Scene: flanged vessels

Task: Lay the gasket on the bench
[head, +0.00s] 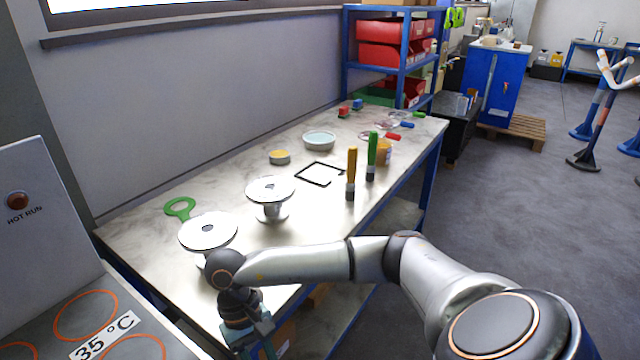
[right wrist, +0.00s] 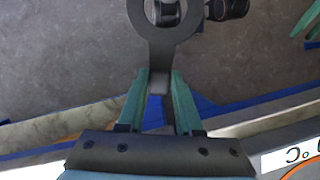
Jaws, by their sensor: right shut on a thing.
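A dark grey flat ring with a tab, which looks like the gasket (right wrist: 144,46), shows in the right wrist view. My right gripper (right wrist: 158,80) is shut on its tab, with a teal finger on each side. In the head view my right gripper (head: 252,338) hangs low beside the bench's near end; the gasket cannot be made out there. The pale marbled bench (head: 312,212) carries two flanged vessels, a nearer one (head: 208,230) and a farther one (head: 270,189). Teal parts at the right wrist view's upper right may be my left gripper (right wrist: 308,25); its opening is unclear.
A green ring with a handle (head: 180,208) lies behind the vessels. A black square frame (head: 320,173), yellow-topped puck (head: 280,157), round dish (head: 319,140) and yellow (head: 351,172) and green (head: 372,155) handled tools are farther along. A hot-plate cabinet (head: 40,210) stands left.

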